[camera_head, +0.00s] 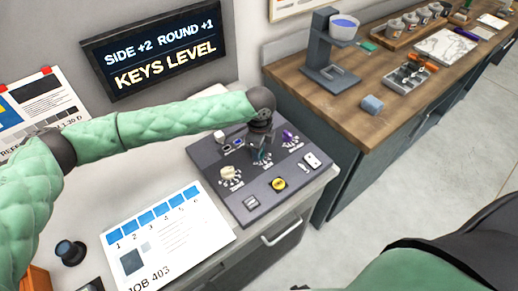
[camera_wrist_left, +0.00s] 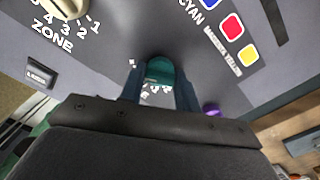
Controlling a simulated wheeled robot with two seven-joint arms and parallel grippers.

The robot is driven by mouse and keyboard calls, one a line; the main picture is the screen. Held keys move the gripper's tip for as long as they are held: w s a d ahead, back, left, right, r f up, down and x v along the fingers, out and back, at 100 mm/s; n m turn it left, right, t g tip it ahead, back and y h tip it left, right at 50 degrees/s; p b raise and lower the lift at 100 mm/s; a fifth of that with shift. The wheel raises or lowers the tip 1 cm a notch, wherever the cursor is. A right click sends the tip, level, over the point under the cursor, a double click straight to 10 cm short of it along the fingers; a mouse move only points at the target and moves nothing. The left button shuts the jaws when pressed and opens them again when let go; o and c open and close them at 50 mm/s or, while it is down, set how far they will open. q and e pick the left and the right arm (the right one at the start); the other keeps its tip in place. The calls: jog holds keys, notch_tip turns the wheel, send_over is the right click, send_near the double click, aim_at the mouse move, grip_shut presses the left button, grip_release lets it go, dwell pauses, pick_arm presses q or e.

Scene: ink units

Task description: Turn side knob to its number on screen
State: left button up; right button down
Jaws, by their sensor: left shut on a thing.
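The screen (camera_head: 155,48) reads "SIDE +2 ROUND +1" over "KEYS LEVEL". The dark control panel (camera_head: 225,205) lies on the grey counter. My left gripper (camera_head: 262,152) reaches down over its middle, its fingers shut on a teal knob (camera_wrist_left: 160,70) in the left wrist view. The fingers are on either side of the knob. The knob's label and pointer are hidden or too small to read. A cream knob (camera_head: 231,173) marked "ZONE" sits to the left, also in the wrist view (camera_wrist_left: 66,7). A purple knob (camera_head: 289,136) sits to the right. My right gripper is out of view.
A yellow-ringed button (camera_head: 278,184), a white switch (camera_head: 312,160) and a small grey switch (camera_head: 251,202) share the panel. A printed job sheet (camera_head: 165,240) lies in front. A dark round knob-like piece (camera_head: 70,252) stands left. A wooden counter (camera_head: 385,95) holds other gear.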

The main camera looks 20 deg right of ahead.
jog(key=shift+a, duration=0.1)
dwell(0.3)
pick_arm(q)
jog(key=o, duration=1)
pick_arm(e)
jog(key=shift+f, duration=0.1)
pick_arm(q)
jog(key=shift+r, duration=0.25)
notch_tip(320, 180, up, 6)
jog(key=b, duration=0.3)
jog(key=shift+r, duration=0.7)
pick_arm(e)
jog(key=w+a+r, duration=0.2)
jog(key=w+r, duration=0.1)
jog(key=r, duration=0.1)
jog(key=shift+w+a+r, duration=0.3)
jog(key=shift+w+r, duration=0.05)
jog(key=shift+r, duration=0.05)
pick_arm(q)
jog(key=shift+f, duration=0.1)
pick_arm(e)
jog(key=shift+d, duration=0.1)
